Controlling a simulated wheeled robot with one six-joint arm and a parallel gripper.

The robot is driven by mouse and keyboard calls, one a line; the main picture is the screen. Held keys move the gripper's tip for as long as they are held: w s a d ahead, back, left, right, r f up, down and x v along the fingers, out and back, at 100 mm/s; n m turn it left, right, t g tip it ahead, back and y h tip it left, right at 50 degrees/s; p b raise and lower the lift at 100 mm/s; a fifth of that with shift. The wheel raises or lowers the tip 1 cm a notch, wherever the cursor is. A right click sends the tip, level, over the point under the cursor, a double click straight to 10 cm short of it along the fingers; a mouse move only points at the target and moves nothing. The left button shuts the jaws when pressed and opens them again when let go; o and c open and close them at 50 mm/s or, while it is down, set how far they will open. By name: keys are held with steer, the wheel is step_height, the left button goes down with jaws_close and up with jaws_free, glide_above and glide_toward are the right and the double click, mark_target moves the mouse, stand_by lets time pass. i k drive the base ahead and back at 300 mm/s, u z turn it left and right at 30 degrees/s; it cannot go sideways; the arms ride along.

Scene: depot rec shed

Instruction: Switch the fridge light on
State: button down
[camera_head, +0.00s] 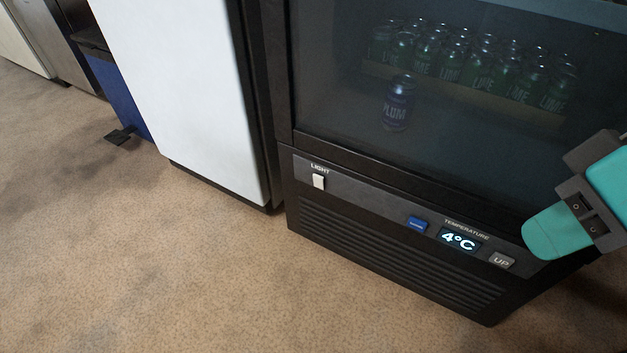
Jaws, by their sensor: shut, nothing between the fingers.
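The dark fridge (305,135) stands right of centre with its glass door closed. Its inside looks dim. On the panel below the door, at the left, a small white light switch (319,181) sits under the word "LIGHT". Its rocker position is too small to tell. My gripper (548,240), teal with a dark grey body, is at the right edge, in front of the fridge's lower right. It is shut and empty, well to the right of the switch, and hides the panel's right end.
The same panel carries a blue button (416,224), a "4°C" display (461,239) and an "UP" button (502,260). Several green cans and one plum can (398,104) stand behind the glass. A white cabinet (190,90) adjoins on the left. The carpet (150,260) in front is clear.

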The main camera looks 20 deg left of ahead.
mark_target(319, 182)
steer(key=u, duration=0.5)
steer(key=i, duration=0.4)
steer(key=u, duration=0.25)
